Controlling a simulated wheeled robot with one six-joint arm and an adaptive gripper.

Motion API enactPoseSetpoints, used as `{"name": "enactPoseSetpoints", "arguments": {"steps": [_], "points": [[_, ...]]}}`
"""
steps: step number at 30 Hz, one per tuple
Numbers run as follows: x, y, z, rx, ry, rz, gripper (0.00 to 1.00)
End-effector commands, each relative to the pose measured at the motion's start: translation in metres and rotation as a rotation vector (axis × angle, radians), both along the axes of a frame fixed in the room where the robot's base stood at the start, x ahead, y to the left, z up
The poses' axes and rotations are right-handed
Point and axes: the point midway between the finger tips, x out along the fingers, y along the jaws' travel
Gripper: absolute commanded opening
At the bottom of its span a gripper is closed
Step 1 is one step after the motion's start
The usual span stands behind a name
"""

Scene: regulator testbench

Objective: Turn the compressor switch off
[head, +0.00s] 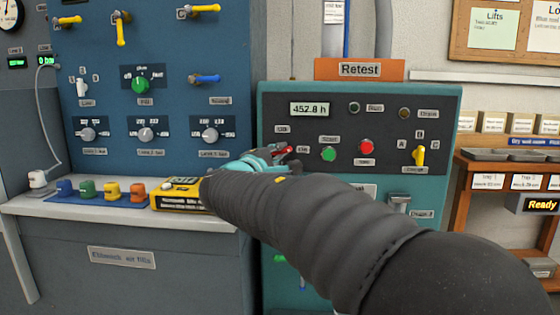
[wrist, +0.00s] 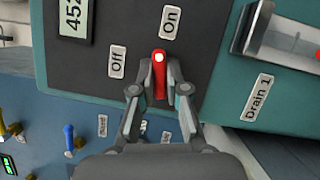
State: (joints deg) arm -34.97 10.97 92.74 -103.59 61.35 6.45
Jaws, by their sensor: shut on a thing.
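The compressor switch (wrist: 160,68) has a red handle with a bright tip. In the wrist view it points up toward the "On" label (wrist: 170,22); the "Off" label (wrist: 117,62) lies to its left. My gripper (wrist: 160,91) is shut on the red handle, with one finger on each side. In the head view, my gripper (head: 283,155) reaches the left part of the dark panel on the teal cabinet (head: 360,95). Only a bit of the red handle (head: 289,149) shows there, and the switch's base is hidden.
A green button (head: 328,154), a red button (head: 366,147) and a yellow selector (head: 419,155) sit right of the switch. A display (head: 309,109) reads 452.8 h. The blue panel (head: 180,90) stands at left, with a yellow device (head: 178,194) on its ledge.

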Motion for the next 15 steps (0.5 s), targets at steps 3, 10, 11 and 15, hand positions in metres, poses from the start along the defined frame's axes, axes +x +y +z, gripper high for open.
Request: {"name": "enactPoseSetpoints", "arguments": {"steps": [3,10,11,15], "points": [[0.0000,-0.0007,-0.0068,-0.108,0.003,-0.001,0.00],[-0.0002,-0.0020,-0.0068,-0.326,0.009,-0.003,0.00],[-0.0003,-0.0021,-0.0068,-0.355,0.011,-0.003,0.00],[-0.0002,-0.0021,-0.0072,-0.489,0.016,-0.002,0.00]]}}
